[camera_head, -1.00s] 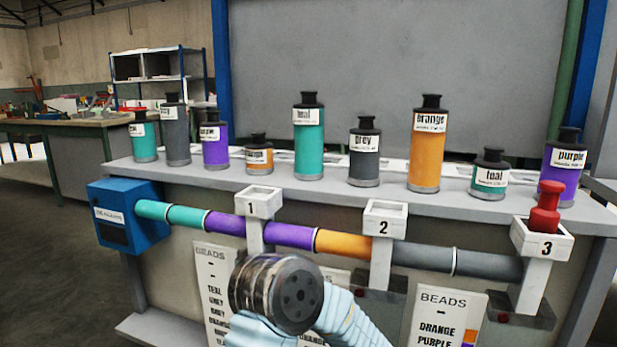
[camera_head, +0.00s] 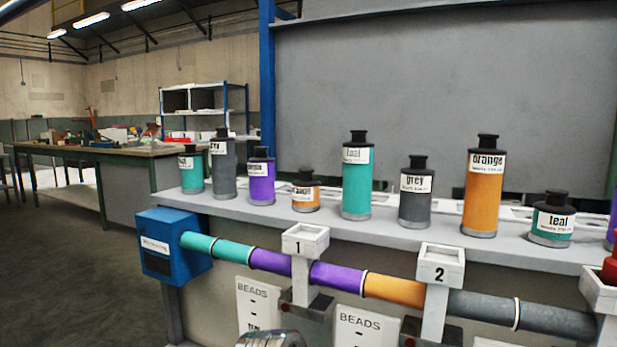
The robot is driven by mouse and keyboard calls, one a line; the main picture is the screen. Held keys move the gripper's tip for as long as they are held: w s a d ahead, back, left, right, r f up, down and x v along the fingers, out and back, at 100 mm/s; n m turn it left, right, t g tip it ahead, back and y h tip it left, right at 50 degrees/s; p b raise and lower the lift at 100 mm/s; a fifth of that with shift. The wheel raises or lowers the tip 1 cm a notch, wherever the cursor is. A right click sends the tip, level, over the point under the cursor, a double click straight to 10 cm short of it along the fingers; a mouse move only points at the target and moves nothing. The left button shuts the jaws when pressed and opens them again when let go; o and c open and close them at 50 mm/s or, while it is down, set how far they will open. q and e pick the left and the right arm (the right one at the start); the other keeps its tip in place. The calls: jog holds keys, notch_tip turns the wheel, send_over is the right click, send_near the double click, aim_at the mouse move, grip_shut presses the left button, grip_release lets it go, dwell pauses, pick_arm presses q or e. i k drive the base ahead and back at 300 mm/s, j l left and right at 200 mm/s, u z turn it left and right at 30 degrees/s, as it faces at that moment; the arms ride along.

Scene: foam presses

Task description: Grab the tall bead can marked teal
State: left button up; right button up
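The tall teal can (camera_head: 357,184) stands upright on the grey shelf, with a black cap and a white label reading teal. Other teal cans are a short one (camera_head: 552,222) at the right and a smaller one (camera_head: 191,172) at the far left. A rounded metallic part at the bottom edge seems to be a bit of my arm. No gripper fingers show in the head view, so I cannot see what either gripper holds.
The shelf (camera_head: 400,236) also holds a grey can (camera_head: 415,195), a tall orange can (camera_head: 484,190), a short orange can (camera_head: 306,193) and a purple can (camera_head: 261,180). Below runs a coloured pipe (camera_head: 395,290) with white cups numbered 1 (camera_head: 305,240) and 2 (camera_head: 440,265).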

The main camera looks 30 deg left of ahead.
aim_at(357, 156)
jog(key=j+u, duration=0.15)
jog(key=u, duration=0.2)
jog(key=j+u, duration=0.1)
jog(key=u, duration=0.25)
jog(key=j+z, duration=0.2)
